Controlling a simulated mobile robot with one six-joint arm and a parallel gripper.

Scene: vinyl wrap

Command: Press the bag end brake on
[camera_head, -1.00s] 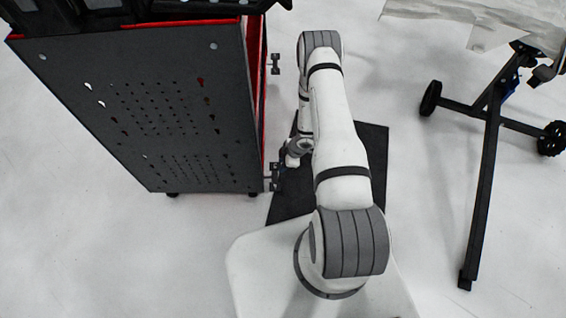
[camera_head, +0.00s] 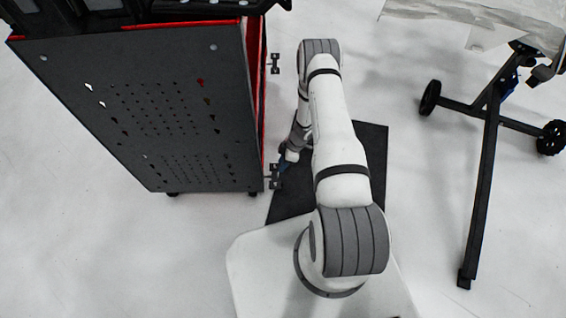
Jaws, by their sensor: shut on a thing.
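My gripper (camera_head: 284,164) is low beside the right side of the dark cart (camera_head: 165,110), close to the lower black bracket (camera_head: 274,178). It is small and partly hidden behind my own arm. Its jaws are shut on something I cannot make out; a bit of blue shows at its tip. Whether it touches the bracket or is just beside it, I cannot tell. I cannot pick out a bag end brake with certainty. Small dark feet or casters (camera_head: 252,194) show under the cart's near edge.
A second bracket (camera_head: 275,63) is farther back on the cart's side. A dark mat (camera_head: 372,160) lies under my arm. At right, a black wheeled stand (camera_head: 482,185) carries pale sheeting (camera_head: 480,20). Bare floor lies between mat and stand.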

